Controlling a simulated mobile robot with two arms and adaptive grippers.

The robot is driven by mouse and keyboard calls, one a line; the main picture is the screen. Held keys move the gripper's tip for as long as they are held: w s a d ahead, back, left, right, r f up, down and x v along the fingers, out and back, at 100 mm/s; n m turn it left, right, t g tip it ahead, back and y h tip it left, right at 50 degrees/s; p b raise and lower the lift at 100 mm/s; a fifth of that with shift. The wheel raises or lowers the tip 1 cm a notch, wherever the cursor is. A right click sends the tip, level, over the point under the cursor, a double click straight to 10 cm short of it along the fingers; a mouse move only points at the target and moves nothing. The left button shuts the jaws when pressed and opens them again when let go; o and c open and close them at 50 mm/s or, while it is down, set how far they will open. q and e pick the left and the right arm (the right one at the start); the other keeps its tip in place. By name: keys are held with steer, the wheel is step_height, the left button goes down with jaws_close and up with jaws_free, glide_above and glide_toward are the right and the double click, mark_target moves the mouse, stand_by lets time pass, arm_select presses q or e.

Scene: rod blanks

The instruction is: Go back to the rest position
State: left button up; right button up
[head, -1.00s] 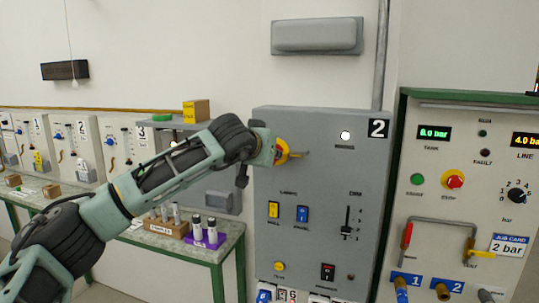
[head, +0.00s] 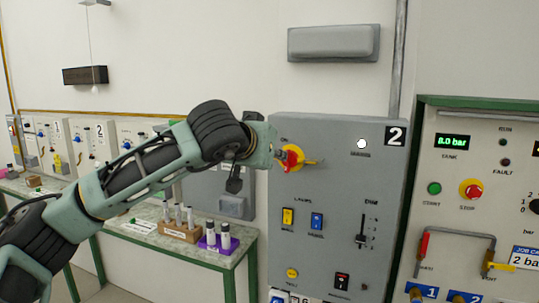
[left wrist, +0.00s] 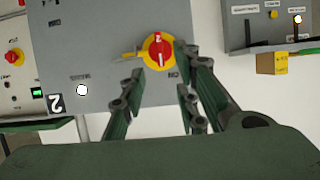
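My left gripper (head: 272,148) is in front of the grey panel (head: 325,250) marked 2, beside a red and yellow rotary switch (head: 293,157) near the panel's upper left. In the left wrist view, my left gripper (left wrist: 160,100) has its fingers spread apart with nothing between them. The rotary switch (left wrist: 158,50) shows just beyond the fingertips, and I cannot tell whether a finger touches it. My right gripper is not in view.
A green-framed panel (head: 455,225) with a red stop button (head: 471,189) stands at right. A bench (head: 170,245) at left carries a wooden rack (head: 180,232) and a purple rack (head: 218,244) with cylinders. A grey lamp box (head: 333,43) hangs above the grey panel.

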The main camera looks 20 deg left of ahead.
arm_select(q)
steer(key=shift+s+r, duration=0.15)
steer(key=shift+s, duration=0.35)
